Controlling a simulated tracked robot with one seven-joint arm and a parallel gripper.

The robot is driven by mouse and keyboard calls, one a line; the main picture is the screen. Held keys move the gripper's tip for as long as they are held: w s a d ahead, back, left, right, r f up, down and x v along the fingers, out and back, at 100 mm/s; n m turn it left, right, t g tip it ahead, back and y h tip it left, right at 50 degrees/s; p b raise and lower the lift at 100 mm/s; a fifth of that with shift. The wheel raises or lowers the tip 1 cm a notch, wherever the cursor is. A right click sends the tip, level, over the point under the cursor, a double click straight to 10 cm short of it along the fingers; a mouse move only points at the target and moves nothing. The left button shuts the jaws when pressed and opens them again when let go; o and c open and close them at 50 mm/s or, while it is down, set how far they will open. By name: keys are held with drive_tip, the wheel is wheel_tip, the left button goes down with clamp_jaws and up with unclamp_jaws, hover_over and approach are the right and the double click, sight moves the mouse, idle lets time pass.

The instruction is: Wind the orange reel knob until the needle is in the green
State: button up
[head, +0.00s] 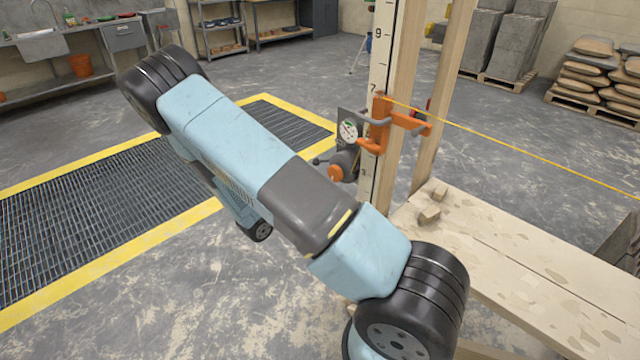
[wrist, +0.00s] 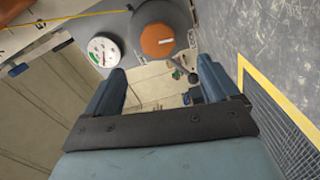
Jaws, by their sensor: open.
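The orange reel knob (wrist: 157,40) has a pale line on its face and sits on a dark grey round housing. It lies just ahead of my gripper (wrist: 161,76), which is open and empty, its two blue-grey fingers apart and not touching the knob. The white dial (wrist: 104,51) is left of the knob, with a green patch at its edge; the needle is too small to read surely.
A marked measuring staff (head: 381,45) stands along the wooden post. A yellow line (head: 520,148) runs right from the bracket. A plank bench (head: 540,265) with small rubble is at the right. A floor grating (head: 100,200) with yellow edges lies left.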

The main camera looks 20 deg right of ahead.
sight(332, 175)
drive_tip(key=v, duration=0.4)
drive_tip(key=shift+s+a, duration=0.1)
drive_tip(key=shift+a, duration=0.1)
idle(0.7)
drive_tip(key=w+d+n, duration=0.2)
drive_tip(key=d+n, duration=0.2)
drive_tip(key=n, duration=0.2)
drive_tip(key=w+d+n, duration=0.1)
drive_tip(key=d+n, duration=0.4)
drive_tip(key=n, duration=0.2)
drive_tip(key=w+d+n, duration=0.2)
drive_tip(key=d+n, duration=0.3)
drive_tip(key=n, duration=0.2)
drive_tip(key=shift+w, duration=0.35)
